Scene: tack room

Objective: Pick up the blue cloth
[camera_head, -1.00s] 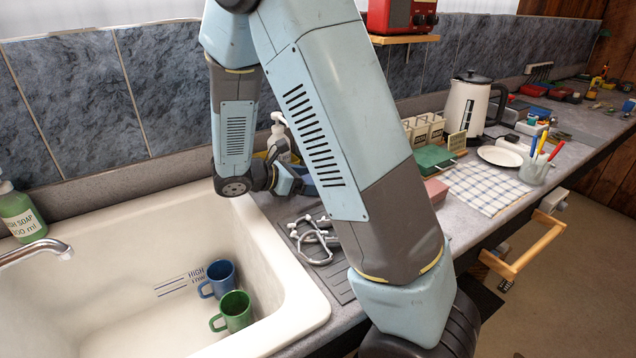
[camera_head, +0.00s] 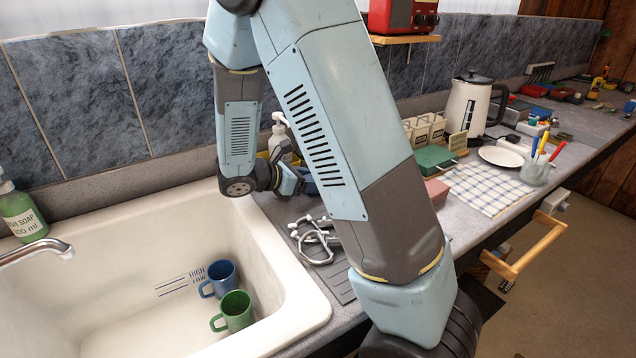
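No plainly recognisable blue cloth shows. A small dark blue patch (camera_head: 309,186) shows beside my wrist on the counter side, mostly behind my arm; I cannot tell whether it is cloth. A white cloth with blue checks (camera_head: 482,188) lies flat on the counter to the right. My gripper (camera_head: 290,181) is low over the counter behind the sink's right rim. Its fingertips are hidden behind my own forearm, so I cannot see whether it is open or holds anything.
The sink (camera_head: 110,270) holds a blue mug (camera_head: 222,277) and a green mug (camera_head: 236,309). A soap pump bottle (camera_head: 279,137) stands close behind my wrist. A grey-white tangled item (camera_head: 316,240) lies on a ribbed mat. A kettle (camera_head: 468,108) and plate (camera_head: 501,156) stand right.

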